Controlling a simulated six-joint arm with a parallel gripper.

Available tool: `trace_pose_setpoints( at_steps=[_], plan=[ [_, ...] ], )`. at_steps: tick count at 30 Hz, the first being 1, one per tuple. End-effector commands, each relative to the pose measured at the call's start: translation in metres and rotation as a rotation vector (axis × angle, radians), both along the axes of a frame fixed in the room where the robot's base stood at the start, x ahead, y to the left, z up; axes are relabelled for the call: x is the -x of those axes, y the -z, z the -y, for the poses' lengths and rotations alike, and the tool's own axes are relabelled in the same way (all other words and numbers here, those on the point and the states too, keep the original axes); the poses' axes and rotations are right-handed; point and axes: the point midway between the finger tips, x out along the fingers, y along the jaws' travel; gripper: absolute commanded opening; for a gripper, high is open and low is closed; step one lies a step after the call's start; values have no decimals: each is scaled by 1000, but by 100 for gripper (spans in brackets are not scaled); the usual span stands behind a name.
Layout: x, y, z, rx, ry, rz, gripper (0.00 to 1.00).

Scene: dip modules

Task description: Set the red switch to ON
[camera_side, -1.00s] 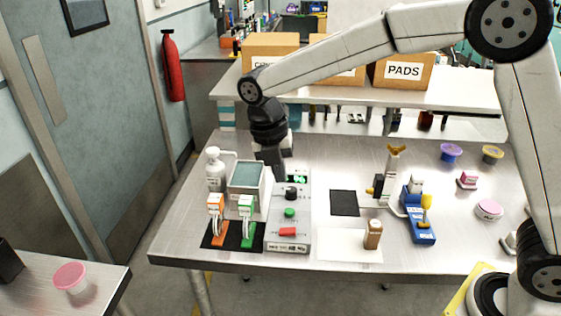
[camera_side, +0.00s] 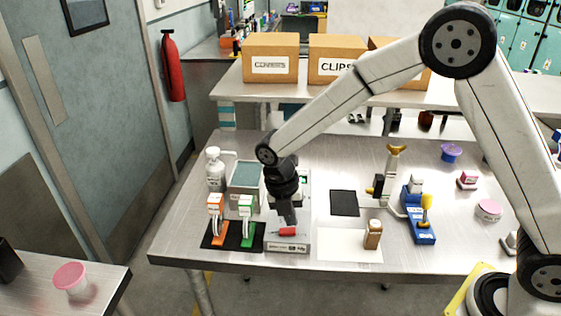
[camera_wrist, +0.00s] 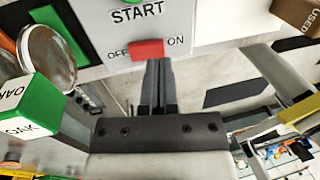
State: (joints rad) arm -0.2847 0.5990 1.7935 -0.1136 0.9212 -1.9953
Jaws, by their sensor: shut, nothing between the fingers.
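The red switch (camera_side: 288,232) sits on the front of the grey control module (camera_side: 290,246). In the wrist view the red switch (camera_wrist: 146,49) lies between the printed words OFF on its left and ON on its right; which side is pressed down I cannot tell. My gripper (camera_side: 289,222) is shut and empty, pointing down right at the switch from behind it. In the wrist view its closed fingertips (camera_wrist: 158,62) are at the switch's edge, toward the ON side. Whether they touch it is unclear. The arm hides much of the module behind the switch in the side view.
A blue device (camera_side: 417,218) is further right.

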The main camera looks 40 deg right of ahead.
Motion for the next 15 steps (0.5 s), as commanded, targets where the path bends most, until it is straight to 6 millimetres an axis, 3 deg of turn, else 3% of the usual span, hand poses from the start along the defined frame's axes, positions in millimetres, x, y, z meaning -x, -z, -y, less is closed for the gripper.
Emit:
trace_pose_setpoints(
  at_steps=[6, 15],
  plan=[
    [2, 13, 2, 0, 0, -1, 0],
    [2, 14, 2, 0, 0, 0, 0]
  ],
)
